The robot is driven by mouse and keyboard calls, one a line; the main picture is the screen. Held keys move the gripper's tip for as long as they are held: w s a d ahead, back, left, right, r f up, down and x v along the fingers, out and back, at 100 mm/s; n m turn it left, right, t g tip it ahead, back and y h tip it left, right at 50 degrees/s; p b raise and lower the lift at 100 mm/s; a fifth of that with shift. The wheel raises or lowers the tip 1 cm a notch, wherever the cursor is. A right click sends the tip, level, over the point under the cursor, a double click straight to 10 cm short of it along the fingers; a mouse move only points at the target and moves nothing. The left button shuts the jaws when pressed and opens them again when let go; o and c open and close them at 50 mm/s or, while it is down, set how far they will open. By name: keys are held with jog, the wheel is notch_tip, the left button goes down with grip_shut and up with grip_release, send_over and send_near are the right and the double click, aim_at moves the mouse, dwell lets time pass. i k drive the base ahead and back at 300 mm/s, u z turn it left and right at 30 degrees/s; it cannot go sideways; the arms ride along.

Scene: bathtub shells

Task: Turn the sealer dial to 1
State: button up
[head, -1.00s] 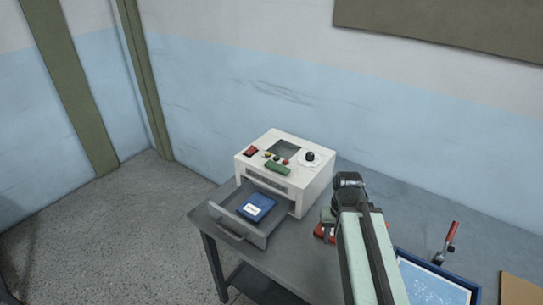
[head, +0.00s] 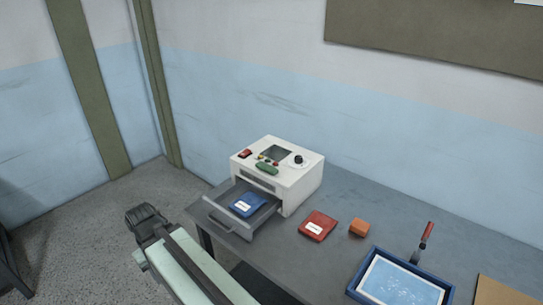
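The sealer (head: 296,184) is a white box on the grey table, near its far left end. Its dial (head: 298,160) is a black knob on a white disc at the right of the top panel; its setting is too small to read. The sealer's drawer (head: 226,222) is pulled out at the front, with a blue packet (head: 247,205) lying in it. My gripper (head: 143,217) is in front and to the left of the table, over the floor, well apart from the sealer. Its fingers are too small and dark to tell open from shut.
A red packet (head: 317,226) and an orange block (head: 359,228) lie right of the sealer. A blue-rimmed tray (head: 447,289), a red-handled tool (head: 427,236) and a brown board (head: 506,291) are farther right. The wall stands close behind.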

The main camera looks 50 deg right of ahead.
aim_at(298, 160)
jog(key=u, duration=0.15)
jog(key=i, duration=1)
jog(key=z, duration=0.1)
